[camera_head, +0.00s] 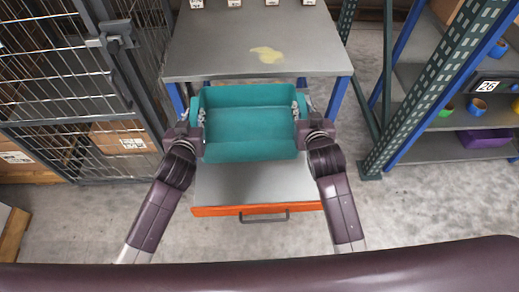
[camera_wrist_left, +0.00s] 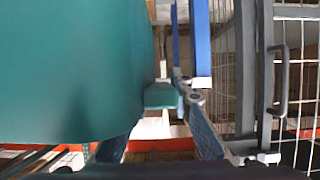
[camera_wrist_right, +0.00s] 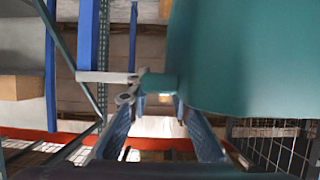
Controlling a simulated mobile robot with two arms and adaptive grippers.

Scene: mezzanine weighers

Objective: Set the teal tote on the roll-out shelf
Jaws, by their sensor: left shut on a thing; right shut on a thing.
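The teal tote (camera_head: 250,150) is empty and roughly level in the head view, held between my two grippers over the pulled-out roll-out shelf (camera_head: 255,185). The shelf is a grey surface with an orange front edge and a dark handle. My left gripper (camera_head: 199,118) is shut on the tote's left side; the left wrist view shows a small teal handle (camera_wrist_left: 160,96) at its fingers. My right gripper (camera_head: 299,114) is shut on the right side, with a similar handle (camera_wrist_right: 158,83) in the right wrist view. The tote hides the shelf's back part; I cannot tell whether it touches the shelf.
A grey worktop (camera_head: 215,55) with a yellow stain stands just behind the tote, on blue legs. A wire cage (camera_head: 60,90) with cardboard boxes is on the left. A green and blue rack (camera_head: 425,90) with bins is on the right. Open floor lies in front.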

